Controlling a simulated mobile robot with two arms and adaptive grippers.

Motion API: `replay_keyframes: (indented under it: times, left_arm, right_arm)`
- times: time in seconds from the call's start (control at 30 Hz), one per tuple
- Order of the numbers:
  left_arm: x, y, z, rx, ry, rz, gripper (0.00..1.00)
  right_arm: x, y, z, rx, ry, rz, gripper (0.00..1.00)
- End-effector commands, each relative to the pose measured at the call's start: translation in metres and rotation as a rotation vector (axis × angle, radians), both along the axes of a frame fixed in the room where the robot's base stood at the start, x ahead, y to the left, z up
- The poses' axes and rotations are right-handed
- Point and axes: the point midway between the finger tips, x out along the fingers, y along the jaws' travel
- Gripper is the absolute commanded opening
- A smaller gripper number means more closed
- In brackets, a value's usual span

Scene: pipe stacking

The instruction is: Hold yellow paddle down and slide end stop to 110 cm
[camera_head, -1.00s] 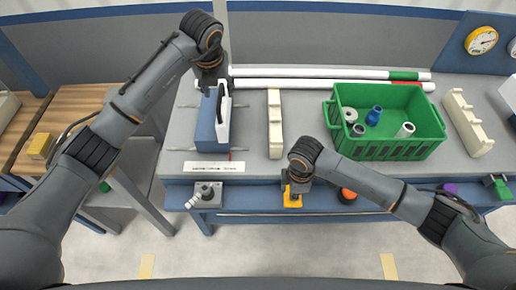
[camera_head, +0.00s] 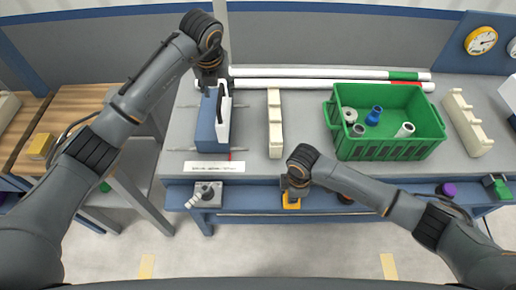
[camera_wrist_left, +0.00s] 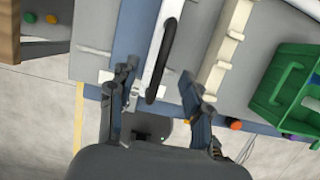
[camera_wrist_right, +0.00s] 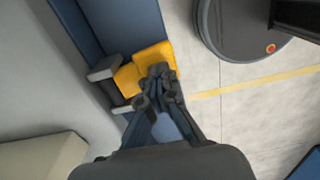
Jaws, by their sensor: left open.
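A blue block (camera_head: 207,136) with a white plate (camera_head: 225,112) and a black handle (camera_wrist_left: 163,60) sits on the left of the bench; I cannot tell which part is the end stop. My left gripper (camera_head: 209,87) is at its far end. In the left wrist view its open fingers (camera_wrist_left: 159,88) are on either side of the handle, with nothing gripped. The yellow paddle (camera_head: 291,204) is on the bench's front. My right gripper (camera_head: 294,188) is over it, partly hiding it. In the right wrist view its closed fingertips (camera_wrist_right: 160,72) are at the paddle (camera_wrist_right: 153,58); contact depth is unclear.
A cream notched rack (camera_head: 275,130) stands right of the block. A green crate (camera_head: 390,150) with several fittings is farther right. Long white pipes (camera_head: 310,72) lie behind. A grey lever unit (camera_head: 206,194) and a white label strip (camera_head: 214,167) are at front left.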

Motion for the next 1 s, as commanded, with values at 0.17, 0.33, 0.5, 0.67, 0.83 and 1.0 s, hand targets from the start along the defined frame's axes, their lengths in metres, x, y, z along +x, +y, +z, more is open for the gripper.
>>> replay_keyframes:
  times: [0.17, 0.33, 0.5, 0.67, 0.83, 1.0]
  left_arm:
    - [0.000, 0.000, -0.001, 0.000, 0.000, 0.000, 0.49]
    - [0.001, 0.000, -0.004, 0.001, 0.001, 0.000, 0.49]
    - [0.004, 0.000, -0.013, 0.000, 0.001, 0.000, 0.49]
    - [0.007, 0.000, -0.023, 0.000, 0.001, 0.000, 0.49]
    - [0.010, 0.000, -0.032, 0.000, 0.001, 0.000, 0.49]
    - [0.012, 0.000, -0.039, 0.000, 0.000, 0.000, 0.49]
  right_arm:
    - [-0.003, 0.000, -0.003, -0.002, 0.006, 0.001, 0.00]
    - [-0.004, 0.000, -0.004, -0.002, 0.008, 0.001, 0.00]
    - [-0.004, 0.000, -0.005, -0.003, 0.009, 0.001, 0.00]
    - [-0.005, -0.001, -0.005, -0.003, 0.011, 0.001, 0.00]
    - [-0.005, -0.001, -0.006, -0.003, 0.012, 0.002, 0.00]
    - [-0.006, -0.001, -0.006, -0.004, 0.013, 0.002, 0.00]
